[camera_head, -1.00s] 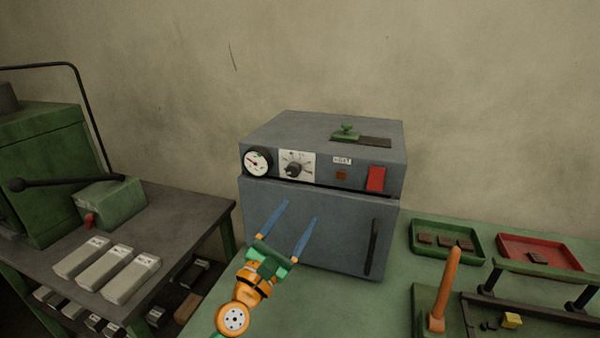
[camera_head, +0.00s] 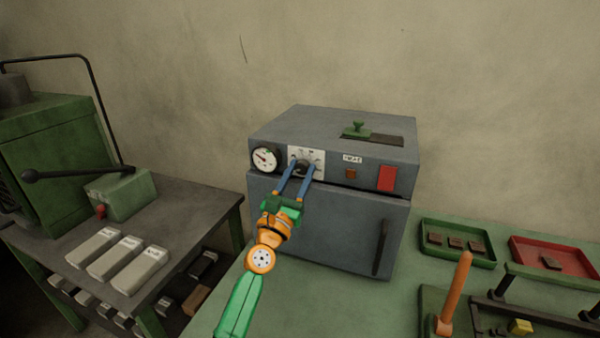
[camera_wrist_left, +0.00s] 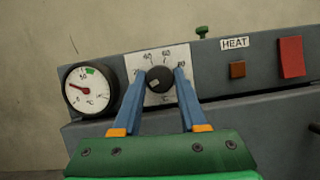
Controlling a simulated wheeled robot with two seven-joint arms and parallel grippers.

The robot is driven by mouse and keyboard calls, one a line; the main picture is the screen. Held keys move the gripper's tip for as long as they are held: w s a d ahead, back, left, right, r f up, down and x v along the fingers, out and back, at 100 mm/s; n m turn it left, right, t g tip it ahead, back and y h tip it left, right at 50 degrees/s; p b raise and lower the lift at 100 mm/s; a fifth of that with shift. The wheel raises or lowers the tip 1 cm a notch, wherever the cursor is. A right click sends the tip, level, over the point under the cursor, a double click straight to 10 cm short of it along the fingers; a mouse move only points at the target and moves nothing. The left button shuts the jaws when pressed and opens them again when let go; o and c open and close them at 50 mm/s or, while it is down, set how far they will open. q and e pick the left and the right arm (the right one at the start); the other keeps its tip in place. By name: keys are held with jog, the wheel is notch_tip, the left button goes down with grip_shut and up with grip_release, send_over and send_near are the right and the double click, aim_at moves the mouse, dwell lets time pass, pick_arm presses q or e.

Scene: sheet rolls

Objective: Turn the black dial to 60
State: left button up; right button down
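The black dial (camera_wrist_left: 161,79) sits on a white scale plate (camera_head: 318,155) on the grey oven's front panel; the scale shows 40, 60 and 80. A small pale mark shows on the dial's lower left, but I cannot tell its reading for certain. My left gripper (camera_head: 303,168) reaches up to the dial, its blue fingers on either side of it. In the left wrist view the fingers (camera_wrist_left: 161,84) stand apart with the dial between them; a narrow gap seems to show, and I see no clear grip. My right gripper is out of view.
The grey oven (camera_head: 325,228) has a round gauge (camera_head: 265,158) left of the dial and a red switch (camera_head: 387,178) to the right. A green tray (camera_head: 456,260), a red tray (camera_head: 590,270) and an orange upright handle (camera_head: 455,295) stand at right on the green bench.

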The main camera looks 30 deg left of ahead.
pick_arm(q)
grip_shut()
